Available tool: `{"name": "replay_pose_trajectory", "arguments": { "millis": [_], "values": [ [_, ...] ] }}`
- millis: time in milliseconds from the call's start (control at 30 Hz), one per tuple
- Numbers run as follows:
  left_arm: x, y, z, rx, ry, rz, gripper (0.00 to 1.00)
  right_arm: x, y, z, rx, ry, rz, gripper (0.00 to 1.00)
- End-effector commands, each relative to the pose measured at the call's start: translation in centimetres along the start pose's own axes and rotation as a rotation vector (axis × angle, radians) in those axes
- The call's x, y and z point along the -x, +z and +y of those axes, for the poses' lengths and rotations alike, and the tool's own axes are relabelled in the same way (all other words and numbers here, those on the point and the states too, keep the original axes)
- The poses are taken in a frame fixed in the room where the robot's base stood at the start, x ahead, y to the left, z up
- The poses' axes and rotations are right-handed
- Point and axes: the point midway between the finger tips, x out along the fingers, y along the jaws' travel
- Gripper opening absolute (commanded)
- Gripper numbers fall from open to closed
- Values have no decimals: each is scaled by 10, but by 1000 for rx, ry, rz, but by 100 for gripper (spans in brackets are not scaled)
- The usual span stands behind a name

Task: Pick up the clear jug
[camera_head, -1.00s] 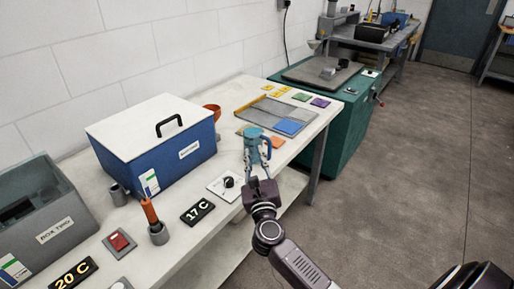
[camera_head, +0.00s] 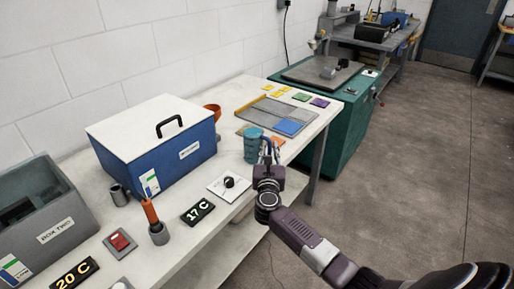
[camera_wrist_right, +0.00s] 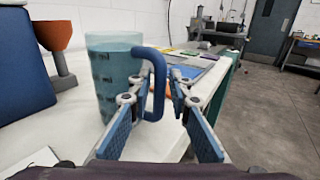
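The clear jug (camera_head: 252,146) looks blue-tinted and stands upright near the front edge of the white table. In the right wrist view the jug (camera_wrist_right: 103,72) shows dark markings, and its blue handle (camera_wrist_right: 158,82) faces me. My right gripper (camera_head: 266,152) is at the handle side of the jug. In the right wrist view its two blue-padded fingers (camera_wrist_right: 158,95) are apart, one on each side of the handle, with a gap visible on the right side. The left gripper is not in view.
The white table (camera_head: 180,235) holds a blue box with a white lid (camera_head: 160,140), a grey bin (camera_head: 45,215), an orange-handled tool in a holder (camera_head: 155,222) and a 17 C sign (camera_head: 197,212). Open floor lies right.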

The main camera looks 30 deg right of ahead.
Motion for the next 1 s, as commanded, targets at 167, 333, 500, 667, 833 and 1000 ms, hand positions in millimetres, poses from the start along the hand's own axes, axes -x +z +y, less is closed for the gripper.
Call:
{"name": "replay_pose_trajectory", "arguments": {
  "millis": [167, 333, 500, 667, 833, 1000],
  "values": [
    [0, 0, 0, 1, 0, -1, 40, 0, 0, 0, 0, 1, 1, 17],
    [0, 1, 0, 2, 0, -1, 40, 0, 0, 0, 0, 1, 1, 0],
    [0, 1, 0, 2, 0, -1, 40, 1, 0, 0, 1, 1, 1, 0],
    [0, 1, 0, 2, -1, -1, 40, 0, 1, 0, 0, 1, -2, 0],
    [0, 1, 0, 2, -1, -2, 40, 0, 1, 0, -1, 1, -1, 0],
    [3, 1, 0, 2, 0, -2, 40, 0, 11, 1, -2, 1, -2, 0]
  ]
}}
